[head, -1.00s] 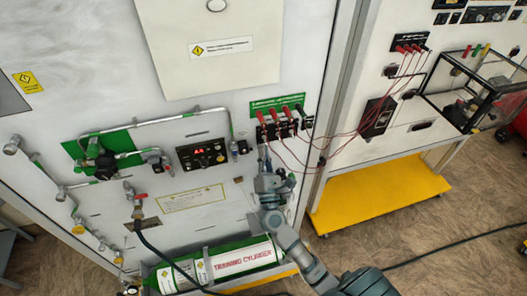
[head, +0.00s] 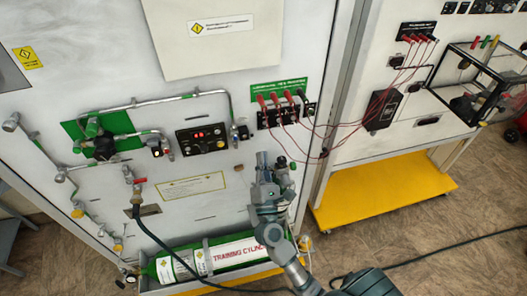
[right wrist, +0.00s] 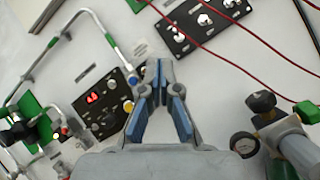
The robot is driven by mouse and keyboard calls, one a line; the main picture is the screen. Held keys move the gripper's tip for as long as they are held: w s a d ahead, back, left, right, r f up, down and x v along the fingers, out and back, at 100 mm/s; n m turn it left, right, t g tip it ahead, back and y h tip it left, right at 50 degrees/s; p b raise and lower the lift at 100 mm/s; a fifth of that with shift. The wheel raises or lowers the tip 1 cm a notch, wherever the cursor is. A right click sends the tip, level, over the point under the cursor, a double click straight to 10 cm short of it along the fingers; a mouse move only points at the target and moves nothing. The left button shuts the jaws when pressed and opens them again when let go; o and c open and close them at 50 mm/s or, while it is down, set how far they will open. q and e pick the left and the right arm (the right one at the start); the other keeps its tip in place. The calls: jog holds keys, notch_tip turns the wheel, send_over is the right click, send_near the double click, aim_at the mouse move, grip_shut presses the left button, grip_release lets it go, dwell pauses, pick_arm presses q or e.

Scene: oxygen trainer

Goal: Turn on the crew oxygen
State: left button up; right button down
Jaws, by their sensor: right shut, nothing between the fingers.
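My right gripper (head: 262,156) is in front of the white panel, below the switch and plug strip (head: 285,114). It is shut and empty; its blue-grey fingertips meet in the right wrist view (right wrist: 160,68). A black control box (head: 203,139) with a red lit display and knobs is left of the gripper. It also shows in the right wrist view (right wrist: 104,106), with a blue knob close to the fingers. A dark-knobbed valve fitting (right wrist: 263,102) with a round gauge (right wrist: 243,145) is right of the gripper. My left gripper is out of view.
A green-and-white training cylinder (head: 228,256) lies in a tray low on the panel. Metal pipes (head: 165,101) and a red-handled valve (head: 139,183) are at left. Thin red leads run from the strip to the right panel, above a yellow shelf (head: 385,185).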

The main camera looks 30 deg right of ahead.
jog(key=s, duration=0.1)
jog(key=s+a, duration=0.1)
jog(key=s+a+r, duration=0.1)
jog(key=s, duration=0.1)
jog(key=shift+s, duration=0.1)
dwell(0.4)
